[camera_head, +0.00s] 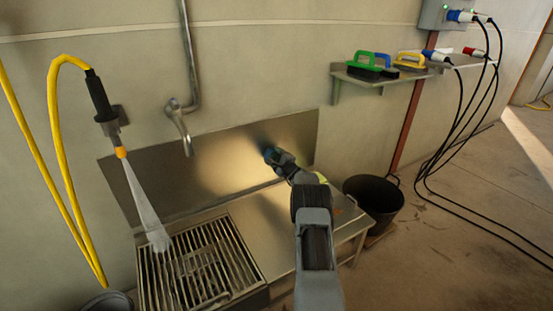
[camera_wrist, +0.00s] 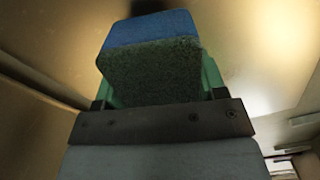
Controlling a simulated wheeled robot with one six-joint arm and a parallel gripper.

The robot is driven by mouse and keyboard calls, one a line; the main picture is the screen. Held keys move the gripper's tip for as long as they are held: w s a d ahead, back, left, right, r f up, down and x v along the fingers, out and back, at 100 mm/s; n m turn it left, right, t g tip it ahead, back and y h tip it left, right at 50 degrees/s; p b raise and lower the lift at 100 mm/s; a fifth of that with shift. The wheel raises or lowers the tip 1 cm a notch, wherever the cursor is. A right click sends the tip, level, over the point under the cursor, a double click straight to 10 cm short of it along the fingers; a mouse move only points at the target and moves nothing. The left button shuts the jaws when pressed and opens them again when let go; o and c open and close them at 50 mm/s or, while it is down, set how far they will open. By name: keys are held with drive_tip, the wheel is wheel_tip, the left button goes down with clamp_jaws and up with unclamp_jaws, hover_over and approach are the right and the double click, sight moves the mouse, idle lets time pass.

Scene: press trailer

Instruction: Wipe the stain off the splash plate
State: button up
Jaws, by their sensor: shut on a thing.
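The splash plate (camera_head: 215,165) is a brushed metal sheet on the wall behind the sink bench. My gripper (camera_head: 277,157) is in front of its right half, shut on a sponge. The sponge (camera_wrist: 150,60) is blue with a dark green scouring side; in the head view its blue end (camera_head: 268,152) faces the plate. I cannot tell whether it touches the plate. A dark smudge (camera_head: 258,142) shows on the plate just above the sponge; it also shows in the wrist view (camera_wrist: 150,7), partly hidden by the sponge.
A steel bench with a grated basin (camera_head: 200,265) stands below. A tap (camera_head: 180,125) and a spraying yellow hose (camera_head: 60,75) are at left. A shelf (camera_head: 380,80) holds brushes. A black bucket (camera_head: 375,200) stands at right. A yellow-green thing (camera_head: 322,178) is partly hidden by my arm.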

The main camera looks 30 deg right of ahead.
drive_tip(key=shift+w+b, duration=0.9)
drive_tip(key=shift+w, duration=0.05)
drive_tip(key=shift+d, duration=0.1)
drive_tip(key=shift+s+d, duration=0.15)
drive_tip(key=shift+d, duration=0.7)
drive_tip(key=shift+s+d, duration=0.1)
drive_tip(key=shift+d, duration=0.75)
drive_tip(key=shift+r, duration=0.15)
